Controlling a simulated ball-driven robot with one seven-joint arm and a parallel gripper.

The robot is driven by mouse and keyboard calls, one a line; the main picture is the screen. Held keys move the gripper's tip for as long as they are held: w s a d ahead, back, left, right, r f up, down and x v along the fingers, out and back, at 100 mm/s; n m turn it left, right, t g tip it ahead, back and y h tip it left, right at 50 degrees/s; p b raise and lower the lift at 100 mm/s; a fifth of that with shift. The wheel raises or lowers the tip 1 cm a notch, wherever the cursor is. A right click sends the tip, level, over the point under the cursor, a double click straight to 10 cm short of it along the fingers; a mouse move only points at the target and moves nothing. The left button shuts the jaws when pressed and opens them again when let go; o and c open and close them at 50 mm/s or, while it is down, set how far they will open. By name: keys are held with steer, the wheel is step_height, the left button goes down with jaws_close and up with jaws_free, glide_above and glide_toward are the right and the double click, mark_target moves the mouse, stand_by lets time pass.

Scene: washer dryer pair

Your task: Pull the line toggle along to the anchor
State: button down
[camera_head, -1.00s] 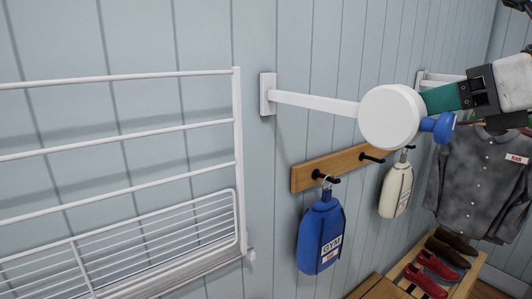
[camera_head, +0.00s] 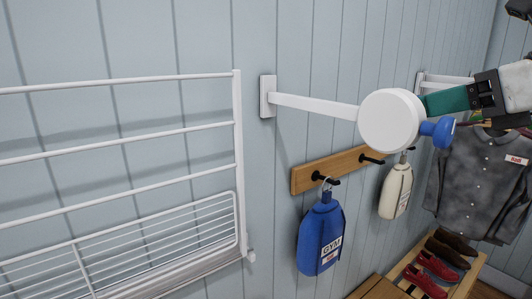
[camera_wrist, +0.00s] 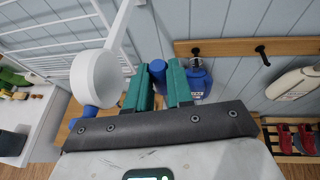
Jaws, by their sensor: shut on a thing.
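A white round reel (camera_head: 388,121) sits at the end of a white arm (camera_head: 315,104) fixed to the wall. A blue knob (camera_head: 443,132) shows at its right side. In the wrist view the reel (camera_wrist: 94,76) is left of my gripper, with a blue part (camera_wrist: 84,112) below it. My gripper (camera_head: 432,103) is right beside the reel; its teal fingers (camera_wrist: 160,86) are shut on a blue cylinder (camera_wrist: 157,70), which looks like the line toggle. The line itself is not clearly visible. I cannot tell which thing is the anchor.
A white wire drying rack (camera_head: 120,130) is on the wall at left. A grey shirt (camera_head: 478,180) hangs at right above a shoe bench (camera_head: 408,270).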

steer(key=w+d+p, duration=0.2)
steer(key=w+d, duration=0.3)
steer(key=d, duration=0.2)
stand_by(0.5)
steer(key=w+d+p, duration=0.6)
steer(key=w+d, duration=0.1)
steer(key=d, duration=0.2)
steer(key=shift+d, duration=0.4)
stand_by(0.4)
steer(key=shift+w, duration=0.1)
